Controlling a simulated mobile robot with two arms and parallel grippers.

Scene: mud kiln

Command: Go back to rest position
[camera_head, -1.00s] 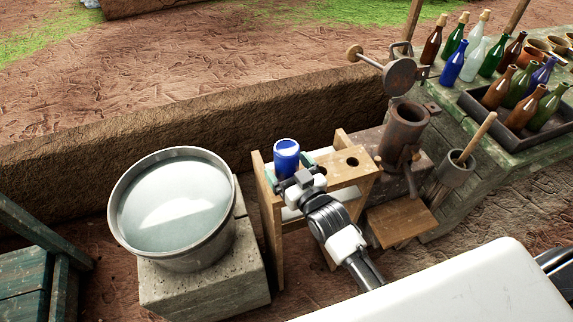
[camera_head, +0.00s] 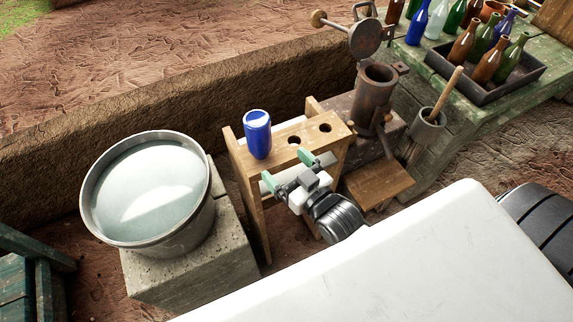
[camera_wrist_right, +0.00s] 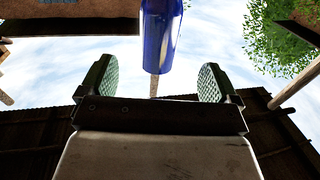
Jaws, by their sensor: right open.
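A blue glass bottle or jar (camera_head: 257,135) stands on the left part of the rack's top, apart from the fingers. In the right wrist view the blue glass (camera_wrist_right: 162,35) shows beyond the two green-padded fingers (camera_wrist_right: 155,85), which stand wide apart with nothing between them. My left gripper is not in view.
The wooden rack (camera_head: 335,133) has two empty holes to the right. A metal basin of water (camera_head: 92,205) sits on a stone block at left. A rusty metal cylinder (camera_head: 374,95) stands right of the rack. A green table (camera_head: 450,118) holds a tray of bottles.

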